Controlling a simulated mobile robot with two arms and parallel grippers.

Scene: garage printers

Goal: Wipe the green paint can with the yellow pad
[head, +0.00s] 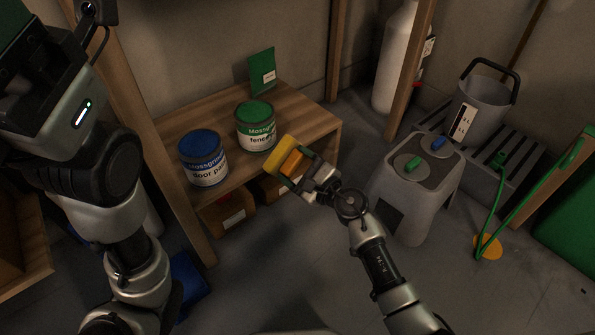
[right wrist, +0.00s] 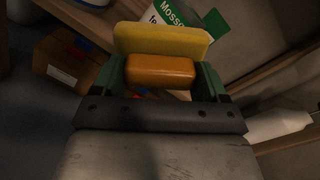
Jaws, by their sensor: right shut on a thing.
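The green paint can (head: 256,128) stands upright on the wooden shelf (head: 225,105), its white label facing me. In the right wrist view the can (right wrist: 186,14) is partly hidden behind the pad. The yellow pad (head: 279,152) has an orange handle block, and my right gripper (head: 297,168) is shut on that block. The pad also shows in the right wrist view (right wrist: 161,40). It is held just in front and to the right of the can; I cannot tell whether they touch. My left arm comes in at the left of the head view, but its gripper is not visible.
A blue paint can (head: 203,159) stands left of the green can. A green packet (head: 262,71) stands at the shelf's back. Wooden posts frame the shelf. Cardboard bins (head: 226,214) sit below it. A grey unit (head: 417,187) with two knobs stands at right.

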